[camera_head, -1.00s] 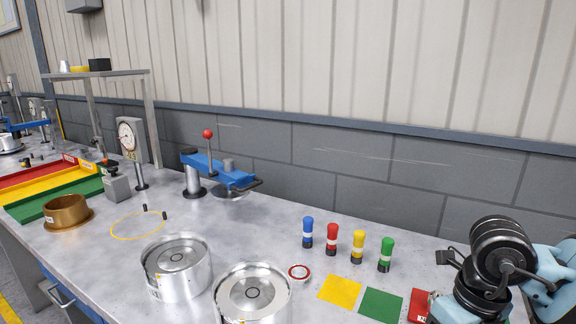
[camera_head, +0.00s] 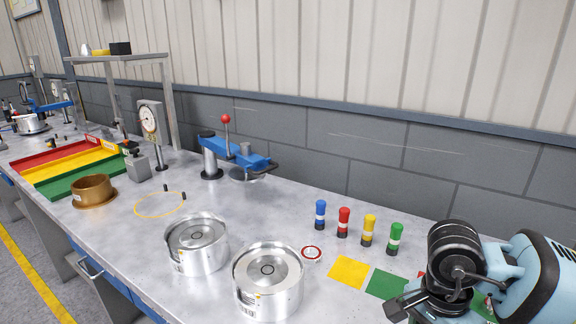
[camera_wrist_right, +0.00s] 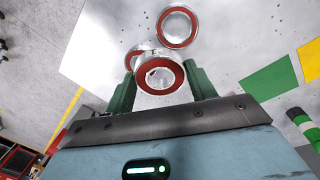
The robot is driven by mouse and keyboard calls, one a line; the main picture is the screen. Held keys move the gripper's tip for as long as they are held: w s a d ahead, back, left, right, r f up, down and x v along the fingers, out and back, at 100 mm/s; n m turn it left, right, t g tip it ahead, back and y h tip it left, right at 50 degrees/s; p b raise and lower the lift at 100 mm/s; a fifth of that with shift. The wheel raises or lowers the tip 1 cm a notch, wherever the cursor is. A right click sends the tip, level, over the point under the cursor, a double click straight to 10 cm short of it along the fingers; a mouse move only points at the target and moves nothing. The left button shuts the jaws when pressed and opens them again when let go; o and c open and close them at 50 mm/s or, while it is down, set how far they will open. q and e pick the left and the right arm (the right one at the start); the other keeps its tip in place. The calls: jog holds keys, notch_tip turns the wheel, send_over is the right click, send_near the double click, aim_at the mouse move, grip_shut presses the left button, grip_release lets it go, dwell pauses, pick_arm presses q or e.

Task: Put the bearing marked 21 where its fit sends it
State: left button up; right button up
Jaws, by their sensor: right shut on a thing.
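My right gripper (camera_wrist_right: 161,82) is shut on a silver bearing with a red seal (camera_wrist_right: 160,88), held between its green fingers in the right wrist view. No number is readable on it. Beyond it, that view shows a second red-sealed bearing (camera_wrist_right: 178,10) and a partly hidden round silver part (camera_wrist_right: 131,55). In the head view, my right wrist is at the lower right, and the held bearing is not visible there. A small red-ringed bearing (camera_head: 312,253) lies on the bench beside a silver housing (camera_head: 268,300). My left gripper is not in view.
Another housing (camera_head: 196,262) stands left of the first. Coloured posts (camera_head: 343,222) stand behind yellow (camera_head: 348,271) and green pads (camera_head: 385,284).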

jog(key=n, duration=0.4)
jog(key=a+n, duration=0.1)
jog(key=n, duration=0.2)
jog(key=shift+s+a+t+p, duration=0.1)
jog(key=shift+s+t+p, duration=0.2)
jog(key=shift+s+p, duration=0.1)
jog(key=n, duration=0.4)
jog(key=shift+s+a+f+h, duration=0.2)
jog(key=shift+s+a+h, duration=0.05)
jog(key=shift+h, duration=0.05)
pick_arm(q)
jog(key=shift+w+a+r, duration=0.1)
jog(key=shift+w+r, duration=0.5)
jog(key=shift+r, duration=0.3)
pick_arm(e)
jog(key=shift+s+a+f+n+t, duration=0.1)
jog(key=shift+n+t, duration=0.2)
jog(key=shift+n, duration=0.6)
